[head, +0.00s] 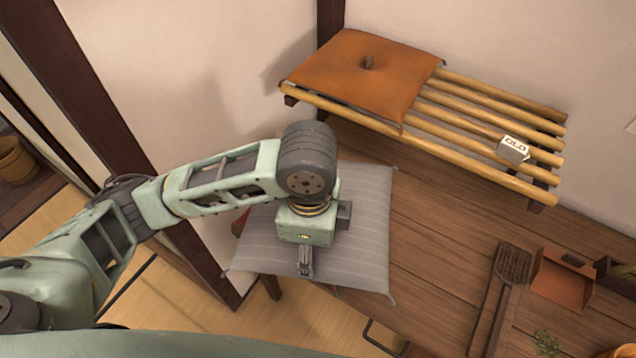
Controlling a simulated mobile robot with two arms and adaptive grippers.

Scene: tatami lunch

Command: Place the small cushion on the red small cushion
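A grey striped small cushion (362,235) lies below my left arm, its surface tilted in the picture. A small patch of red (240,222) shows at its left edge; it may be the red small cushion, mostly hidden beneath the grey one. My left gripper (305,265) points down over the front middle part of the grey cushion. Its fingers are seen edge-on, so I cannot tell whether they are open or pinch the fabric. My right gripper is not in view.
An orange cushion (362,75) lies on a slatted bamboo bench (470,92), with a small white box (513,149) on its right end. A wire-mesh utensil (513,265) and a reddish-brown tray (562,285) are at the lower right. A dark wooden post (100,120) stands left.

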